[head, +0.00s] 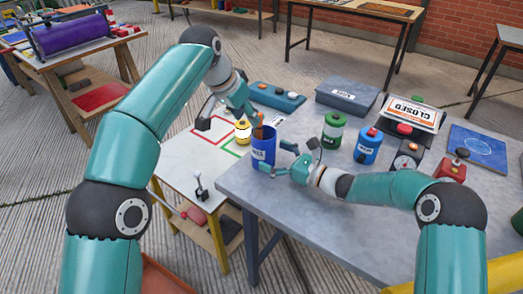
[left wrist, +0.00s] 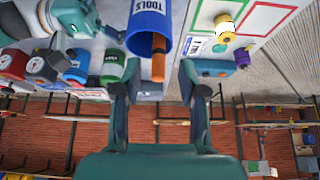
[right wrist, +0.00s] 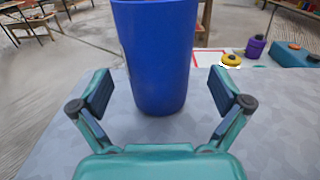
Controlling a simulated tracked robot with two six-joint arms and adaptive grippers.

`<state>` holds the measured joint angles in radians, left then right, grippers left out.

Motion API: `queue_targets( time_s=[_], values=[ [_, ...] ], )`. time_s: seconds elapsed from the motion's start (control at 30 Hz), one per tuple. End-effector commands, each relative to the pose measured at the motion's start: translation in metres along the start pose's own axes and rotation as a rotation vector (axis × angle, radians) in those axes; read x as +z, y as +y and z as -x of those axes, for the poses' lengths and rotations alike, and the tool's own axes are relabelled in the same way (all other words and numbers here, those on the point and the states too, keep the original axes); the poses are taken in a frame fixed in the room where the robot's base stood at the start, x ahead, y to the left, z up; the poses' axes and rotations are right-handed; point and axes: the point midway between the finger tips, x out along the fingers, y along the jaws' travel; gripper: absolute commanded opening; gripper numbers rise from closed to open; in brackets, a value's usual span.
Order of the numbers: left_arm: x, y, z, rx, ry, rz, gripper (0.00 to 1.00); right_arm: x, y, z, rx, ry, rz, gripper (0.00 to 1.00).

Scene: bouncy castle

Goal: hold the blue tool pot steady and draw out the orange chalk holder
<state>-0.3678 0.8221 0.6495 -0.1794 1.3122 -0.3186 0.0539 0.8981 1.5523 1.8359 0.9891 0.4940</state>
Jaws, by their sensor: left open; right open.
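The blue tool pot (head: 264,148) stands upright on the grey table near its left edge; its TOOLS lettering shows in the left wrist view (left wrist: 146,30). The orange chalk holder (left wrist: 158,64) sticks out of the pot's mouth. My left gripper (left wrist: 154,72) is open above the pot, with the holder's end between its fingers and a gap on both sides. In the head view it partly hides the holder (head: 258,121). My right gripper (right wrist: 161,90) is open at table height, with the pot (right wrist: 156,50) ahead between its fingers, apparently not touching.
A green can (head: 332,132), a blue can (head: 367,147) and a dial gauge (head: 407,157) stand right of the pot. A yellow spool (head: 243,132) sits on the lower white table to the left.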

Motion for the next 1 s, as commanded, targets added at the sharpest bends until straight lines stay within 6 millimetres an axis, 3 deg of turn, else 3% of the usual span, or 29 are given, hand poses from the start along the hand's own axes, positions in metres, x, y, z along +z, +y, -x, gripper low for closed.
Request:
queue_targets(
  time_s=[0.23, 0.63, 1.0],
  values=[
    [0.000, 0.000, 0.000, 0.000, 0.000, 0.000, 0.42, 0.000, 0.001, -0.029, 0.002, 0.000, 0.000, 1.00],
    [0.000, 0.000, 0.000, 0.000, 0.000, 0.000, 0.42, 0.000, 0.000, -0.034, 0.000, 0.000, 0.000, 0.98],
    [0.000, 0.000, 0.000, 0.000, 0.000, 0.001, 0.42, 0.000, 0.000, -0.034, 0.001, 0.000, 0.000, 0.37]
  ],
)
